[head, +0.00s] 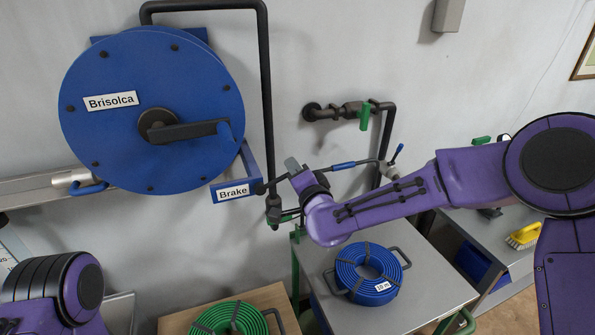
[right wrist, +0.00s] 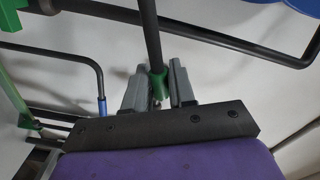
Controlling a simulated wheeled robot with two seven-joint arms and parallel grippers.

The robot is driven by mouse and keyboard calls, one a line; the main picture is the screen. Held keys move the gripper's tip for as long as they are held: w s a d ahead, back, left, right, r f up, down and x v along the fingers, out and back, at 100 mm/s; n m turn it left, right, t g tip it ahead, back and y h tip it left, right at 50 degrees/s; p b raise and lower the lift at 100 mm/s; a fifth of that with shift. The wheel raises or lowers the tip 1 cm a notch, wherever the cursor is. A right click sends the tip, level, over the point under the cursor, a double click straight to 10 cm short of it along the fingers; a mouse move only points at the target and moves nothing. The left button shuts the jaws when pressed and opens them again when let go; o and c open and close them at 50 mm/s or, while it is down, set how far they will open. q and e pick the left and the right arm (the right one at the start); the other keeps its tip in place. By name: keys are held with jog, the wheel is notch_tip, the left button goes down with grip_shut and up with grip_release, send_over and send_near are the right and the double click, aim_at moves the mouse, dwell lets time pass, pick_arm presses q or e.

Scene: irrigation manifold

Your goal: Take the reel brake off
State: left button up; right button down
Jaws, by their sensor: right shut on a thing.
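The blue reel (head: 205,85), labelled Brisolca, hangs on the wall at the upper left of the head view, with a dark crank across its front. A blue bracket with a white Brake label (head: 233,192) sits at its lower right. A dark brake lever (head: 272,184) runs from beside this label to my right gripper (head: 292,168). In the right wrist view, the two grey fingers of my right gripper (right wrist: 158,88) are closed around the green end of a dark rod, seemingly this lever (right wrist: 150,38). My left gripper is out of view.
A dark pipe (head: 267,100) drops beside the reel. A wall pipe with a green-handled valve (head: 364,117) is behind my right arm. Below stand a blue hose coil (head: 350,275) on a grey table and a green coil (head: 205,322). A yellow brush (head: 524,236) lies at the right.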

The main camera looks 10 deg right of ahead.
jog(key=shift+a+r, duration=0.1)
jog(key=shift+r, duration=0.4)
jog(key=c, duration=1.1)
grip_release()
jog(key=shift+f, duration=0.15)
jog(key=shift+s+f, duration=0.1)
jog(key=shift+s, duration=0.2)
jog(key=s+d+b, duration=0.1)
jog(key=s+b, duration=0.2)
jog(key=s, duration=0.6)
jog(key=shift+s+d+b, duration=0.35)
jog(key=shift+s+d, duration=0.05)
